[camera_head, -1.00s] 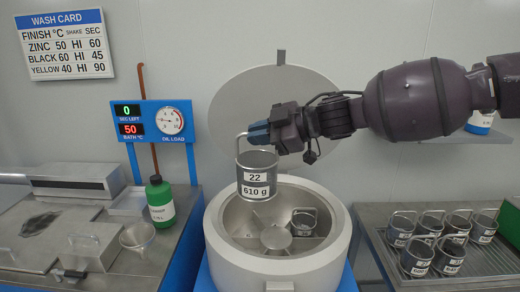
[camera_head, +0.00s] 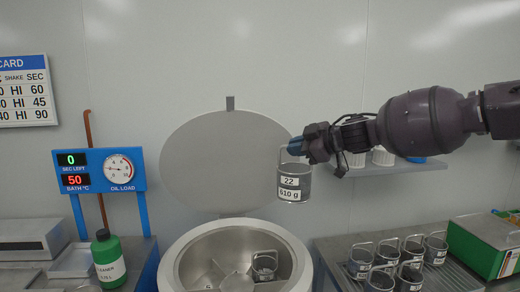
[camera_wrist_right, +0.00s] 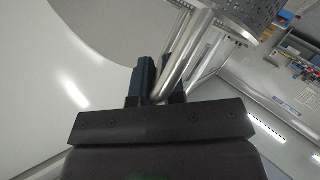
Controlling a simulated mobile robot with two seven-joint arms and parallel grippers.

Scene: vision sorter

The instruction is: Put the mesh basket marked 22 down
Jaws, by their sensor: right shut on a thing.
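The mesh basket marked 22 (camera_head: 295,184) hangs upright from my right gripper (camera_head: 292,147) in the head view. Its labels read 22 and 610 g. My right gripper is shut on the basket's wire handle, and the basket is in the air above the right rim of the round white drum (camera_head: 178,268). In the right wrist view the gripper (camera_wrist_right: 160,82) closes on the metal handle, and part of the perforated basket (camera_wrist_right: 246,14) shows at the top. My left gripper is not in view.
Another basket (camera_head: 265,267) sits inside the drum. Several baskets (camera_head: 361,262) stand on the metal rack at right, next to a green box (camera_head: 478,243). The drum's round lid (camera_head: 215,165) stands open behind. A green bottle (camera_head: 108,259) stands at left.

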